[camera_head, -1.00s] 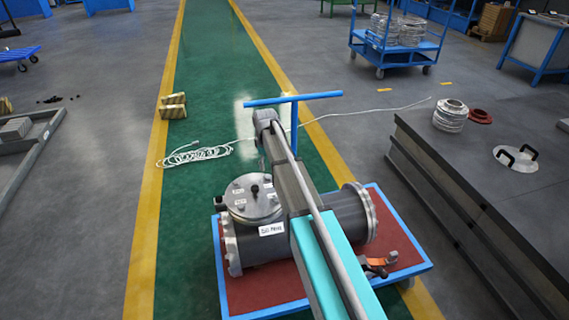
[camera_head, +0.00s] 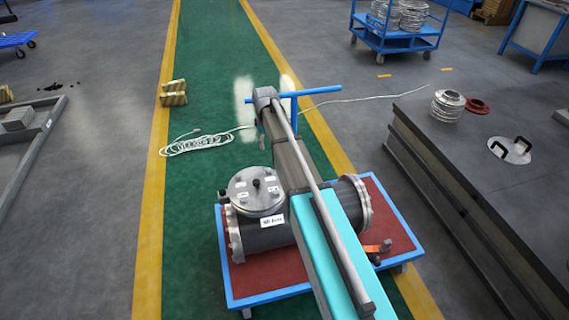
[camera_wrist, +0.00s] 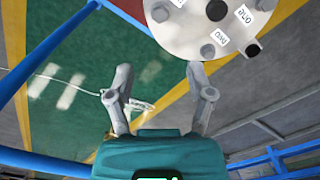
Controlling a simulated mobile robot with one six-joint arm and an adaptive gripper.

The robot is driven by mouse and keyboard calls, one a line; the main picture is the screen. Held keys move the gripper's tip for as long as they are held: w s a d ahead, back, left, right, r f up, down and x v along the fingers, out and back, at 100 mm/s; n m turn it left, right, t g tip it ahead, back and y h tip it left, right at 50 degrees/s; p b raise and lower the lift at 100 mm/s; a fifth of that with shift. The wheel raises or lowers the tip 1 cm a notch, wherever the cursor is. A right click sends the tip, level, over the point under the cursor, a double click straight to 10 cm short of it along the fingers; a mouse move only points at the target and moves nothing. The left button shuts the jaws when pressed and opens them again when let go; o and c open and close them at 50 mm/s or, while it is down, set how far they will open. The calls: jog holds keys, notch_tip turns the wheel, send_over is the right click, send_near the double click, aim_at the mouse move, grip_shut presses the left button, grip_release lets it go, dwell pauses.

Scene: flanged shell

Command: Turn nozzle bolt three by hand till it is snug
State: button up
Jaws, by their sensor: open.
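The flanged shell (camera_head: 264,236) lies on its side on a blue-framed cart with a red top. Its round nozzle cover (camera_head: 256,192) faces up, with a dark centre knob, labels and bolts around the rim. The cover (camera_wrist: 190,30) also shows at the top of the wrist view, cut off by the frame edge. Rim bolts (camera_wrist: 207,51) show there beside white labels, too small to read surely; I cannot tell which bolt is three. My gripper (camera_wrist: 160,72) is open and empty, its fingers below and left of the cover, apart from it. My arm hides part of the shell in the head view.
The cart (camera_head: 411,255) has an upright blue handle (camera_head: 318,93) at its far side. A large dark table (camera_head: 500,200) stands close on the right, bearing a ringed flange part and a handled disc. A coiled white cable (camera_head: 195,145) lies on the green lane, left of the cart.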

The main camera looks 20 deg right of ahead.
jog(key=s+r+m+p, duration=0.3)
jog(key=s+r+p, duration=0.1)
jog(key=s, duration=0.8)
jog(key=s+r+m+p, duration=0.3)
jog(key=s+r, duration=0.1)
jog(key=s, duration=0.7)
jog(key=shift+s+r+m+p, duration=0.2)
jog(key=shift+s+m+p, duration=0.1)
jog(key=shift+s+p, duration=0.1)
jog(key=shift+m, duration=0.7)
jog(key=s, duration=0.1)
jog(key=s+r+p, duration=0.1)
jog(key=s, duration=0.3)
jog(key=shift+d+r+p, duration=0.15)
jog(key=shift+r+p, duration=0.2)
jog(key=shift+r, duration=0.05)
